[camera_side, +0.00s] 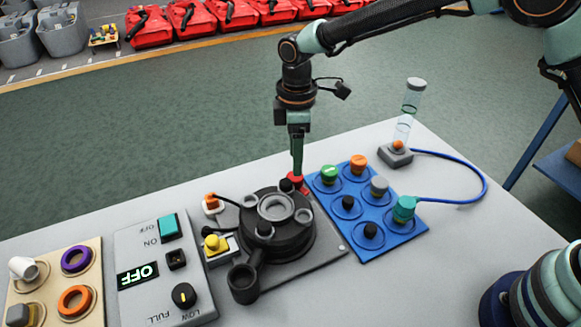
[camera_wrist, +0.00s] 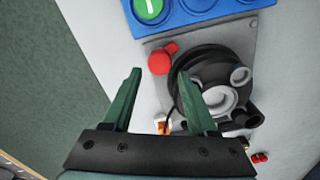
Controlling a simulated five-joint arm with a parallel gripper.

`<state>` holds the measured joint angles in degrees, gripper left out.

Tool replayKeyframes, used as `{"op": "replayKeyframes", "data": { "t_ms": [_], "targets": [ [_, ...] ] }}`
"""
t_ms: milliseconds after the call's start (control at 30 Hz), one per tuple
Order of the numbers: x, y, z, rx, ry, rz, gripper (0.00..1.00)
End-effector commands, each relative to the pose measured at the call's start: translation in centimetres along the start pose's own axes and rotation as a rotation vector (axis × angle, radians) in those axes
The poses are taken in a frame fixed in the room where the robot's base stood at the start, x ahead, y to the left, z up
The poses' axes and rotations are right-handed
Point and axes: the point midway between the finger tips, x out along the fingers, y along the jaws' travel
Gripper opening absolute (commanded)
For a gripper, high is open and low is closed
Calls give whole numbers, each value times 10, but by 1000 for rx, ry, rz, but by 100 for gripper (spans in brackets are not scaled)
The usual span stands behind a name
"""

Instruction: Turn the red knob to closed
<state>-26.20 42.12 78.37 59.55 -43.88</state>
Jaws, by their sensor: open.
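The red knob (camera_side: 296,180) sits at the back edge of the round black valve body (camera_side: 287,236) on a grey plate. In the side view it is partly hidden by my gripper (camera_side: 297,171), which points down at it. In the wrist view the red knob (camera_wrist: 159,61) shows whole, with a short stub toward the upper right. My gripper (camera_wrist: 159,73) is open there, with its green fingertips on either side just short of the knob. Nothing is between the fingers. I cannot tell whether they touch the knob.
A blue board (camera_side: 348,247) with several coloured knobs lies close to the right. A control box (camera_side: 140,304) reading OFF and a wooden board (camera_side: 96,248) with rings stand left. A yellow knob (camera_side: 214,243) is near the valve. A blue hose (camera_side: 470,175) loops at right.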

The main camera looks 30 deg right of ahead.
Motion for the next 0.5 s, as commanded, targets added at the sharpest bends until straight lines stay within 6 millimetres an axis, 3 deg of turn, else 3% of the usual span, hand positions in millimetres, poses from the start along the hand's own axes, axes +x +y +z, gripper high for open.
{"op": "replayKeyframes", "data": {
  "t_ms": [200,500],
  "targets": [
    [35,0,0,1,-1,-1,58],
    [51,0,0,1,0,0,58]
  ]
}}
